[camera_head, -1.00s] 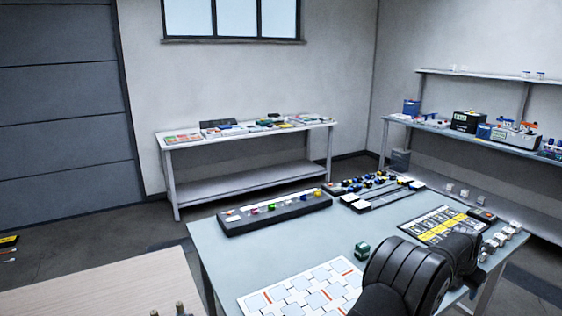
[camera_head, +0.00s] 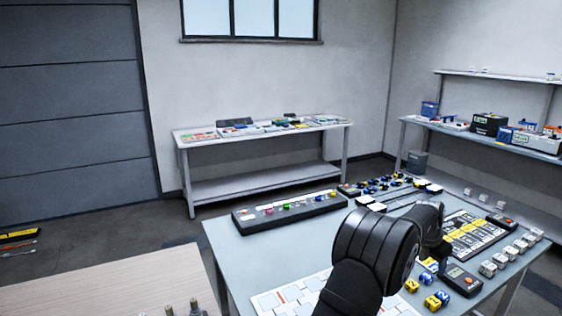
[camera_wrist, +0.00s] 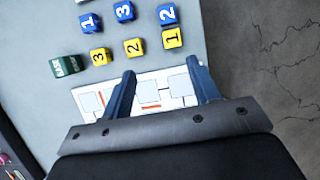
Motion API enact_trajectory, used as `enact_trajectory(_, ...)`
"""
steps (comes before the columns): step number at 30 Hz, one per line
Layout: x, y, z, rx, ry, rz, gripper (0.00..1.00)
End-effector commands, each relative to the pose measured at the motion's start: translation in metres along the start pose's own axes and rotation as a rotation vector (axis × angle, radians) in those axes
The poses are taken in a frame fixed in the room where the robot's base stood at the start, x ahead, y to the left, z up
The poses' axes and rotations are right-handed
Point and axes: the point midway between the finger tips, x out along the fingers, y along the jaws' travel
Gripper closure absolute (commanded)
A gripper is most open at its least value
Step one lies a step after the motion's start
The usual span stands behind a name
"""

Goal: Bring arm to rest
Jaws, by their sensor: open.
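My arm (camera_head: 372,245) stretches over the grey-blue table (camera_head: 235,245) in the head view and hides part of its middle. In the wrist view my gripper (camera_wrist: 160,68) is open, with its two blue fingers apart and nothing between them. The fingers reach over the white patterned board (camera_wrist: 150,92). Blue number cubes (camera_wrist: 124,11) and yellow number cubes (camera_wrist: 133,47) lie beyond the fingertips, apart from them. A dark green block (camera_wrist: 67,66) lies left of the cubes. In the head view the arm hides the green block.
A long dark tray with coloured pieces (camera_head: 290,207) stands at the table's back. A black and yellow mat (camera_head: 470,235), an orange-and-black meter (camera_head: 461,279) and several pale blocks (camera_head: 510,252) are at the right. A wooden surface (camera_head: 110,285) lies left; the table's left part is clear.

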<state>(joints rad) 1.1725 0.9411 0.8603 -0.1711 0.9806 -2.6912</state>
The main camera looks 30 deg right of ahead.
Motion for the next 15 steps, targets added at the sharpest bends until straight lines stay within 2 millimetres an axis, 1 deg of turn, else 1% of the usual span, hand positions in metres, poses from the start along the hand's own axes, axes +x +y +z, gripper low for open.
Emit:
enact_trajectory(1, -0.003, 0.01, -0.006, -0.005, 0.0, 0.001, 0.45)
enact_trajectory(3, -0.006, 0.022, -0.013, -0.006, -0.001, 0.002, 0.45)
enact_trajectory(15, -0.024, 0.086, -0.057, -0.014, -0.001, 0.006, 0.45)
